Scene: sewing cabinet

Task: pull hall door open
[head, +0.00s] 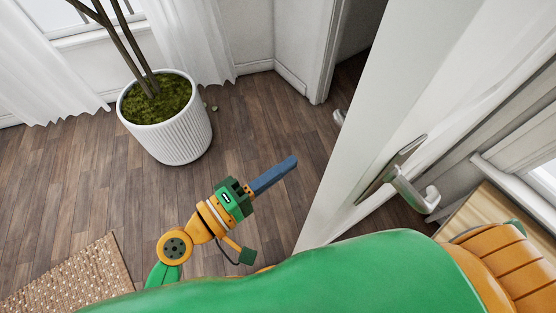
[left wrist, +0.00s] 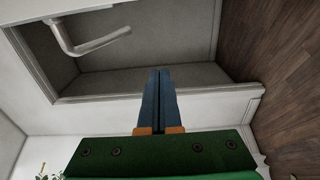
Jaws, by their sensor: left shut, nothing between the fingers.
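The white hall door (head: 385,100) stands ajar, swung away from its frame. A silver lever handle (head: 410,188) is on its right face, and the tip of another handle (head: 339,117) shows past its left side. In the left wrist view a lever handle (left wrist: 85,38) is at upper left on a pale panelled surface. My left gripper (head: 292,161) is to the left of the door, apart from both handles. Its blue fingers (left wrist: 158,74) are shut together and empty. My right gripper is out of view.
A ribbed white planter (head: 180,135) with a small trunk stands on the wood floor at the left. The door frame (head: 328,50) is at the top. A woven rug (head: 75,280) is at lower left. Bare floor (head: 110,190) lies between rug and planter.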

